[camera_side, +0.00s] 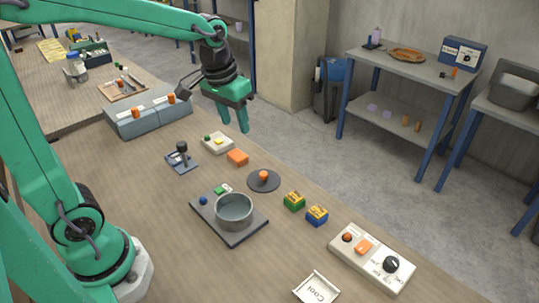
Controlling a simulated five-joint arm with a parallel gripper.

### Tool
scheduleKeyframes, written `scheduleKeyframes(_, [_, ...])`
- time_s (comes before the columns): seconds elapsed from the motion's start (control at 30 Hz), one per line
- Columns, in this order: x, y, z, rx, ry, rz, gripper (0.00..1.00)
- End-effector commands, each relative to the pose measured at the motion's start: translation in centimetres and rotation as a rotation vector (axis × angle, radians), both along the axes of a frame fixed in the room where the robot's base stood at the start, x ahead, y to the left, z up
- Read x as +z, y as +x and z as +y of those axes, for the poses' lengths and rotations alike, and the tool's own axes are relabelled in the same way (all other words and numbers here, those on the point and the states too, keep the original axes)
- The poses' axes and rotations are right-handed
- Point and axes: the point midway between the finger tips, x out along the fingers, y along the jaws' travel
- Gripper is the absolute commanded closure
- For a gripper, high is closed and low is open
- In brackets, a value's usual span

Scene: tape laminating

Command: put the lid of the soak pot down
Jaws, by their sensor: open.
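The soak pot (234,213) is a grey round pot on a dark square plate (238,236). It stands uncovered, and its inside shows. The lid (264,183) is a dark flat disc with an orange knob (263,175). It lies flat on the table to the upper right of the pot, apart from it. My gripper (235,126) is open and empty. It hangs above the table, beyond the lid and the orange block, with its green fingers pointing down.
An orange block (237,157) and a small white switch box (218,142) sit near the lid. Green (294,200) and blue (317,215) boxes stand to its right. A joystick (182,157) stands left. A control panel (370,257) and a "COOL" tray (316,288) lie at front right.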

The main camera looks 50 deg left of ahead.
Motion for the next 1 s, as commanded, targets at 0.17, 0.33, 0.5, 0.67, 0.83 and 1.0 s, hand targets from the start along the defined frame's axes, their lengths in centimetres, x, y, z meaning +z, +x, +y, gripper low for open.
scheduleKeyframes(0.17, [1.7,-3.4,-0.2,-0.028,0.006,-0.07,0.56])
scheduleKeyframes(0.33, [2.7,-6.5,-0.3,-0.054,0.014,-0.134,0.56])
scheduleKeyframes(0.5, [3.0,-9.5,-0.4,-0.078,0.023,-0.196,0.56])
scheduleKeyframes(0.67, [2.9,-11.8,-0.4,-0.099,0.031,-0.249,0.56])
scheduleKeyframes(0.83, [2.6,-13.3,-0.5,-0.114,0.037,-0.283,0.56])
scheduleKeyframes(1.0, [2.4,-13.7,-0.5,-0.118,0.039,-0.292,0.56])
